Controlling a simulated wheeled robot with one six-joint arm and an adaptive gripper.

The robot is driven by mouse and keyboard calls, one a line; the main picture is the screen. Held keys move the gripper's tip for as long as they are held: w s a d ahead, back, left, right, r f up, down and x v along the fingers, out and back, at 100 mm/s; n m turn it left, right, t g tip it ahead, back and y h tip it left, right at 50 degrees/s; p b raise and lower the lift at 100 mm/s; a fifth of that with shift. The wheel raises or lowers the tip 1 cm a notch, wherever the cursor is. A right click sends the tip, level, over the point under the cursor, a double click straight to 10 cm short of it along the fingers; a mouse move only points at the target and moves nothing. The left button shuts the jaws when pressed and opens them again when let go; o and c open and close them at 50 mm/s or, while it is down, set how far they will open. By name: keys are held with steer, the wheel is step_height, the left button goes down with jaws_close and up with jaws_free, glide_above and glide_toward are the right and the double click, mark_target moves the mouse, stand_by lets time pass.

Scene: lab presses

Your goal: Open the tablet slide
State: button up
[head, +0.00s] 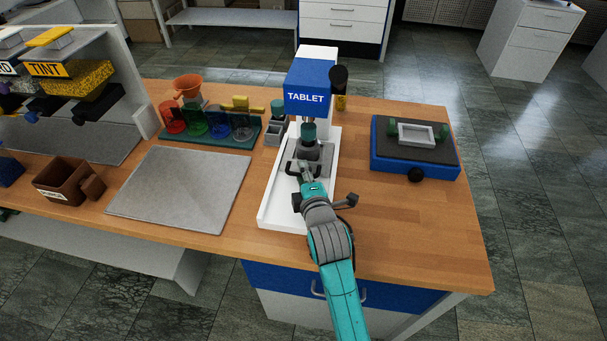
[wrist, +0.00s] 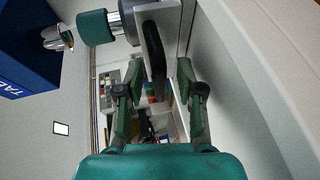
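The tablet press (head: 308,88) is a white and blue machine with a "TABLET" label, on the wooden bench. Its grey slide (head: 313,155) sits on the white base (head: 275,213) and carries a dark cylinder with a teal top. A black handle (head: 289,168) is on the slide's near side. My gripper (head: 304,173) is at this handle. In the wrist view the black handle (wrist: 154,50) reaches between the fingertips of my gripper (wrist: 159,78). The fingers stand apart, with a gap beside the handle on the right. The arm partly hides the base.
A grey mat (head: 180,188) lies left of the press, with a rack of coloured cups (head: 208,128) behind it. A brown box (head: 62,178) stands far left. A blue and black device (head: 415,147) is at right. Bare bench lies right of the press.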

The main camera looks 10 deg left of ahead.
jaws_close()
steer(key=s, duration=1.3)
steer(key=shift+s+a, duration=0.1)
steer(key=shift+a, duration=0.15)
jaws_free()
steer(key=v, duration=1.2)
